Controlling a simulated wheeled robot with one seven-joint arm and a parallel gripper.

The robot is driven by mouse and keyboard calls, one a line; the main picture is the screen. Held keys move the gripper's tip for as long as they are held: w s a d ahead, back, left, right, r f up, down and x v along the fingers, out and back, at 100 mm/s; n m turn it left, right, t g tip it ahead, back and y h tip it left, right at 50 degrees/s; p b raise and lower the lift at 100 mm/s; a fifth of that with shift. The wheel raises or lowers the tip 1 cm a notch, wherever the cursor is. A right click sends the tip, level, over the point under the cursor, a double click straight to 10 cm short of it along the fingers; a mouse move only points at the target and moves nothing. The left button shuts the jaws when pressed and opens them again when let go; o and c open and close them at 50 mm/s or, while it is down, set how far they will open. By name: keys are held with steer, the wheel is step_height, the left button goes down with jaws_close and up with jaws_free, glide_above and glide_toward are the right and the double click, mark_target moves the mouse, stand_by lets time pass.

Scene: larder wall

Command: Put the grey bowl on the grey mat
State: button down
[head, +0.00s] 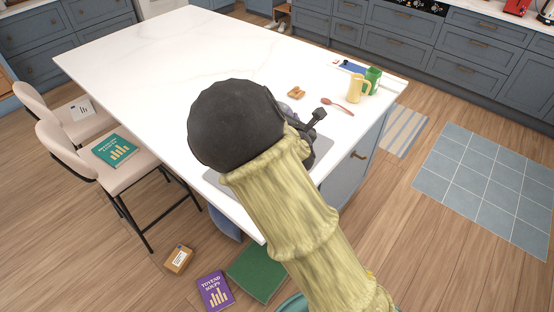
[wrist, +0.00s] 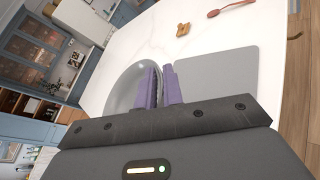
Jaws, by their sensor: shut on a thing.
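In the wrist view the grey bowl (wrist: 124,92) is left of centre, with its rim between the purple fingers of my gripper (wrist: 166,86). My gripper is shut on that rim. The grey mat (wrist: 228,70) lies flat on the white counter, right of and behind the fingers. The bowl overlaps the mat's left part in this view; I cannot tell whether it touches the mat or is held above it. In the head view my arm covers the bowl and most of the mat.
Behind the mat lie a brown biscuit-like piece (head: 296,92) and a reddish spoon (head: 337,107). A yellow mug (head: 356,88) and a green mug (head: 373,80) stand near the counter's far right corner. The counter's left part (head: 150,60) is clear. Two stools (head: 130,165) stand on the left.

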steer(key=shift+s+a+f+b, duration=0.1)
steer(key=shift+a+f+b, duration=0.35)
steer(key=shift+f, duration=0.15)
steer(key=shift+a+f+b, duration=0.35)
steer(key=shift+f+b, duration=0.05)
steer(key=shift+f, duration=0.2)
steer(key=f+b, duration=0.5)
steer(key=shift+d, duration=0.3)
steer(key=shift+f, duration=0.1)
steer(key=shift+f, duration=3.1)
steer(key=shift+f, duration=1.85)
